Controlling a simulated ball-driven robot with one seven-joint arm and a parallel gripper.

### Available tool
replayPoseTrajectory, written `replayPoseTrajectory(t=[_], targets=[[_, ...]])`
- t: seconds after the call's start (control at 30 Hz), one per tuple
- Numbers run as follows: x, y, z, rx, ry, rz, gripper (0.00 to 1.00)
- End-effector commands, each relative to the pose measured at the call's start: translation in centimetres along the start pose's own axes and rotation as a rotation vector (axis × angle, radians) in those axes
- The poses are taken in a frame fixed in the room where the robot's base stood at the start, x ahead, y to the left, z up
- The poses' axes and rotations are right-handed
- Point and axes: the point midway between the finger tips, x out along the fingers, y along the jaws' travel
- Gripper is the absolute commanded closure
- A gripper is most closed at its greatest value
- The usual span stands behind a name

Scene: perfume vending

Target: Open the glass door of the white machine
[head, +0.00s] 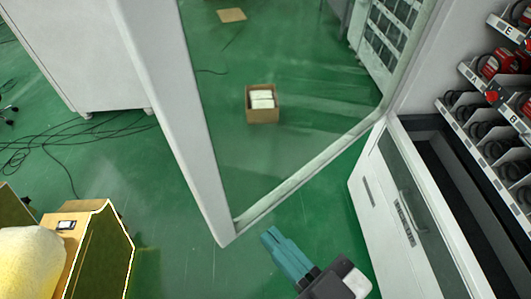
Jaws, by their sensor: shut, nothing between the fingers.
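The glass door (170,110) of the white machine stands swung open, its white frame reaching out from the machine into the room. The floor shows through its pane. The white machine (400,215) is at the right, with its shelves exposed and a pickup flap low on its front. My gripper (268,238) is at the bottom centre, with its teal fingers shut and empty. In the picture it is just right of the door frame's lower corner, below the bottom rail. I cannot tell whether it touches the door.
Shelves (490,95) with black spirals and red items are at the right. A cardboard box (262,104) is on the green floor, seen through the glass. A white cabinet (75,50) and loose black cables (50,150) are at the left. A yellow-and-dark object (100,250) is at lower left.

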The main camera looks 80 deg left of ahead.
Motion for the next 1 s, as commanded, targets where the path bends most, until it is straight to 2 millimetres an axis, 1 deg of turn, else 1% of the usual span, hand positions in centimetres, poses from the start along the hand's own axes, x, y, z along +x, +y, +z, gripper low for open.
replayPoseTrajectory(t=[0.03,0.07,0.17,0.27,0.7,0.83,1.0], targets=[[0.4,-0.3,-0.7,-0.012,0.013,-0.017,1.00],[0.6,-0.4,-0.8,-0.016,0.018,-0.023,1.00],[1.3,-0.5,-1.0,-0.017,0.023,-0.029,1.00],[2.6,-0.6,-1.1,-0.015,0.022,-0.031,1.00],[11.0,-0.9,-1.3,-0.014,0.019,-0.029,1.00],[12.8,-0.8,-1.3,-0.014,0.019,-0.028,1.00],[14.1,-0.8,-1.2,-0.014,0.020,-0.024,1.00]])
